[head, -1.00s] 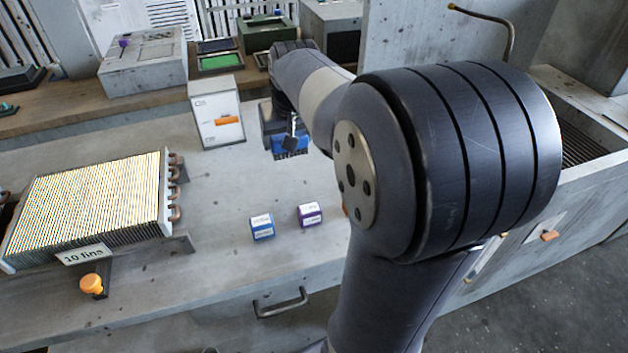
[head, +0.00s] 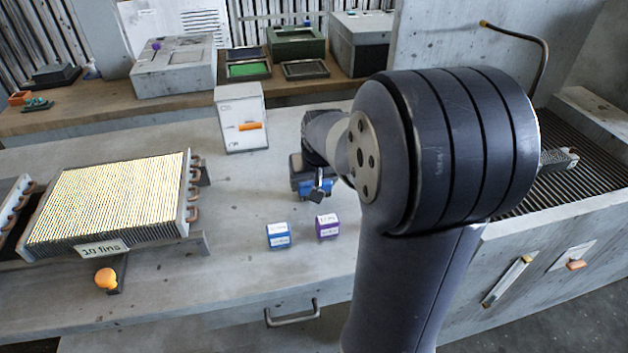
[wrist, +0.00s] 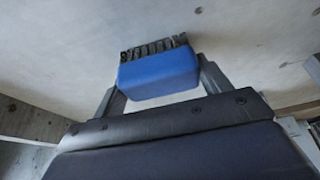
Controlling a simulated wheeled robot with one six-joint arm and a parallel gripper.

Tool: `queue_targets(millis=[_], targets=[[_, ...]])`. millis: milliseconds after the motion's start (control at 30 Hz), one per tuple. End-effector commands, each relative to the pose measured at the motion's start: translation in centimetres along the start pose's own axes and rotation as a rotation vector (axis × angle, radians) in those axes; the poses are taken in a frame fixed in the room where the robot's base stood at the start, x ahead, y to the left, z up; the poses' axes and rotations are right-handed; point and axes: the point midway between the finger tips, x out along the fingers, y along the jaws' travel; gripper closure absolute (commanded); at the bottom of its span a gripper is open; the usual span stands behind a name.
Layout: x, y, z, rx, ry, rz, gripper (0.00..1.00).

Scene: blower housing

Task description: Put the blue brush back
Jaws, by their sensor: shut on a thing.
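The blue brush shows in the wrist view (wrist: 160,74) as a blue block with a dark, ridged bristle side at its top edge. My gripper (wrist: 158,85) is shut on it, one grey finger at each side. In the head view the blue brush (head: 327,186) shows partly, with my gripper (head: 316,190) over the grey bench, right of the white switch box and behind the two small cubes. My arm hides part of the bench to its right. The gap between brush and bench is hard to tell.
A blue labelled cube (head: 278,236) and a purple one (head: 327,227) stand on the bench. A finned block (head: 110,205) stands left, an On/Off box (head: 240,118) behind. The back shelf holds a green tray (head: 248,70) and a dark tray (head: 305,69). A slatted grate (head: 530,190) is right.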

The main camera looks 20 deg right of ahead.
Motion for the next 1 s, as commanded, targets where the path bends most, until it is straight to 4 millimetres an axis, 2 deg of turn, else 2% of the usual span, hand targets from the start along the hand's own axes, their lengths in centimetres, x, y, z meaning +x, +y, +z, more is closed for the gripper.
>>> queue_targets(millis=[200,233,467,767,867,1000], targets=[[0.4,0.0,0.2,0.000,0.000,0.000,0.52],[0.3,0.0,0.1,0.000,0.000,0.000,0.25],[0.3,0.0,0.1,0.000,0.000,0.000,0.06],[0.0,0.0,0.0,0.000,0.000,0.000,0.06],[-0.9,0.0,-0.1,0.000,0.003,0.000,0.06],[-3.5,0.0,-0.2,0.000,0.007,0.000,0.06]])
